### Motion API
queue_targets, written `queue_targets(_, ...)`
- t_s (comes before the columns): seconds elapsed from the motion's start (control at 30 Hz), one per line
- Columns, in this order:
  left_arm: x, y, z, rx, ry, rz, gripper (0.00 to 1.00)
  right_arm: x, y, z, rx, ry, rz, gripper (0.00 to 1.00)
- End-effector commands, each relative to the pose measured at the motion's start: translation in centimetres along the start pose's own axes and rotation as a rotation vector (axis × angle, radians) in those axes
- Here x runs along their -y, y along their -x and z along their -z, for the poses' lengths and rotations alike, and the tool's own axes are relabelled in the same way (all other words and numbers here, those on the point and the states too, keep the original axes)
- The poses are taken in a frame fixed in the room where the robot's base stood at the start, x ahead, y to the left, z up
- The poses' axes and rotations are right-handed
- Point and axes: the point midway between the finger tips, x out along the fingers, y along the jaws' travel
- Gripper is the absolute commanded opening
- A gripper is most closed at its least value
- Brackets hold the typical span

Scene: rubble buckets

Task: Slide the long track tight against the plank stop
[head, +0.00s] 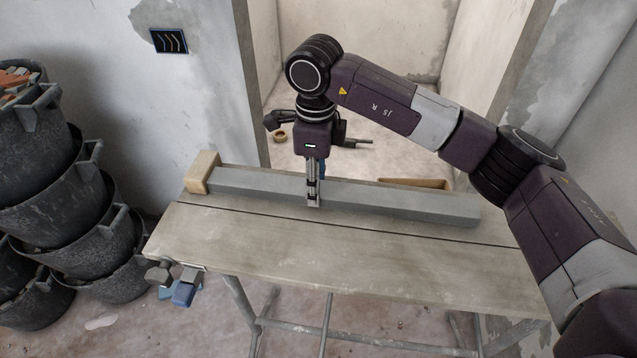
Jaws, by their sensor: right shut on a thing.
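The long track (410,201) is a grey bar lying lengthwise along the back part of the wooden work table. The plank stop (202,171) is a pale wooden block at the table's back left corner. The track's left end is right beside the stop; I cannot tell whether a thin gap is left between them. My right gripper (313,203) points down and is shut on the track, left of its middle. Its fingers hide a small part of the track. My left gripper is not in the head view.
The work table (330,265) is bare in front of the track, with a dark seam across it. Grey and blue fittings (180,285) hang at its front left edge. Stacked black buckets (75,215) stand at left. Behind the table is a doorway with items on the floor.

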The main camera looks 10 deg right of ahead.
Motion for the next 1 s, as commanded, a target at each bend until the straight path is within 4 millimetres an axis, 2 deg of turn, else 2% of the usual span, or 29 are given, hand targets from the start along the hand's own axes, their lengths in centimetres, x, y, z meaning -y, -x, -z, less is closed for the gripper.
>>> queue_targets(0.03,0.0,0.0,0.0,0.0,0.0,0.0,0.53,-0.1,-0.1,-0.1,0.002,0.001,-0.001,0.01)
queue_targets(0.07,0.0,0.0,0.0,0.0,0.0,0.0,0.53,-0.1,-0.1,-0.1,0.002,0.0,-0.001,0.39)
queue_targets(0.2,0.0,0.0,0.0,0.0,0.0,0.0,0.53,0.0,-0.1,0.0,0.002,0.0,-0.001,0.54)
queue_targets(0.57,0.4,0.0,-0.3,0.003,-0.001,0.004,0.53,0.0,0.3,0.0,0.0,0.0,-0.001,0.56)
queue_targets(0.67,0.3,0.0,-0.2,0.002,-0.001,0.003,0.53,0.1,1.5,-0.1,0.002,0.0,0.002,0.56)
queue_targets(1.0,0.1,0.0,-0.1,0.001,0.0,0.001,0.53,0.1,8.5,-0.1,0.001,-0.001,0.003,0.56)
